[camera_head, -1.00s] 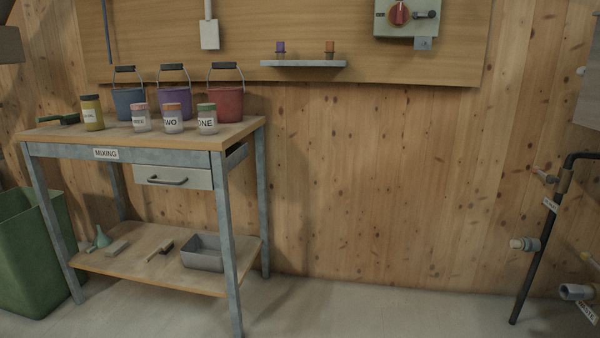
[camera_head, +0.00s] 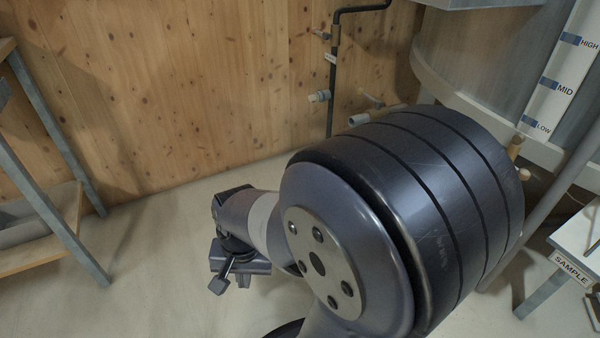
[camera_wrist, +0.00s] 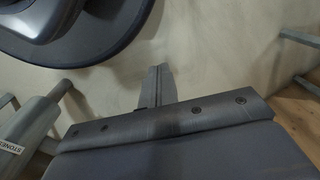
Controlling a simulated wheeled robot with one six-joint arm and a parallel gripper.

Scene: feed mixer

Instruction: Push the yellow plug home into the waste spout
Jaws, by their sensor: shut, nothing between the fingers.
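A short grey pipe end (camera_head: 358,119), which looks like the waste spout, sticks out low near the back wall in the head view. Its label does not show now, and part of the area beside it is hidden behind my arm. I cannot make out the yellow plug in either view. My gripper (camera_head: 218,286) hangs over the open floor, left of and nearer than the spout, and apart from it. In the wrist view its fingers (camera_wrist: 158,84) are together and empty, above bare floor.
A black standpipe (camera_head: 331,110) with a pale-capped branch (camera_head: 320,97) stands by the wall. A large tank (camera_head: 470,60) is behind my arm. A bench leg (camera_head: 55,205) is left, a SAMPLE table (camera_head: 575,262) right. The wrist view shows a STONES label (camera_wrist: 11,147).

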